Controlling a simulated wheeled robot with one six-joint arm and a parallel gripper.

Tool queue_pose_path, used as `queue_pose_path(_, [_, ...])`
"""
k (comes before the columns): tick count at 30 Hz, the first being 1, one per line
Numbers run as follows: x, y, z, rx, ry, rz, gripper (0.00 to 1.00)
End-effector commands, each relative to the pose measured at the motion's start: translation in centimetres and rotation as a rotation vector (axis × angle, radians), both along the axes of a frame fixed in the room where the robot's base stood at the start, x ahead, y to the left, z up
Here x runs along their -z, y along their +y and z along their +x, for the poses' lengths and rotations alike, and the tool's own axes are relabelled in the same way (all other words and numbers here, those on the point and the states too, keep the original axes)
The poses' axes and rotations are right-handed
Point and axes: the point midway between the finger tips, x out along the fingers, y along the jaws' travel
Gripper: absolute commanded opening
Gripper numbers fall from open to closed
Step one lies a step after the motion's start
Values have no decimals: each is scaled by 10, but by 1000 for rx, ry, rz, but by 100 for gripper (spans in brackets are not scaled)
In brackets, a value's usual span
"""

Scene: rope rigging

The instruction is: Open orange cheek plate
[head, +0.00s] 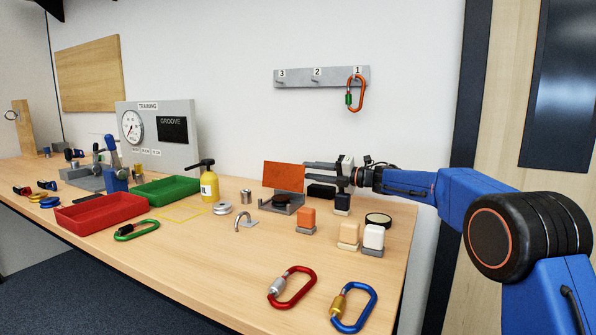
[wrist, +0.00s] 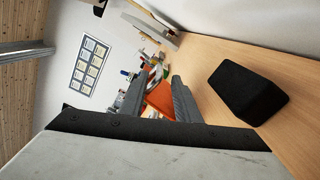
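The orange cheek plate (head: 283,177) stands raised, nearly upright, at the back of a grey block base (head: 297,208). A dark round sheave (head: 281,199) shows in the base in front of it. My gripper (head: 307,173) reaches in from the right, its fingertips at the plate's right edge. In the wrist view my gripper (wrist: 159,80) has its two fingers apart, with the orange plate (wrist: 160,100) showing in the gap. I cannot tell whether either finger touches the plate.
A black block (head: 321,191) lies just below my gripper. Orange (head: 306,217), cream (head: 348,233) and white (head: 373,237) capped pieces stand in front. Red (head: 291,287) and blue (head: 353,307) carabiners lie near the front edge.

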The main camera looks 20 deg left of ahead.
Motion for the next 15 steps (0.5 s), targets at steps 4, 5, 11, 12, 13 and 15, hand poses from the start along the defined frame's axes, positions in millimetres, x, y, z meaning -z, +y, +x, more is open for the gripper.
queue_pose_path(4, [1, 26, 2, -2, 0, -1, 29])
queue_pose_path(5, [0, 30, 2, -1, -1, 0, 29])
queue_pose_path(11, [1, 51, 4, -1, 0, 0, 29])
queue_pose_path(12, [0, 53, 4, -1, 0, 0, 29])
queue_pose_path(13, [0, 54, 4, 0, 0, 0, 29])
queue_pose_path(15, [-1, 56, 4, 0, -1, 0, 29])
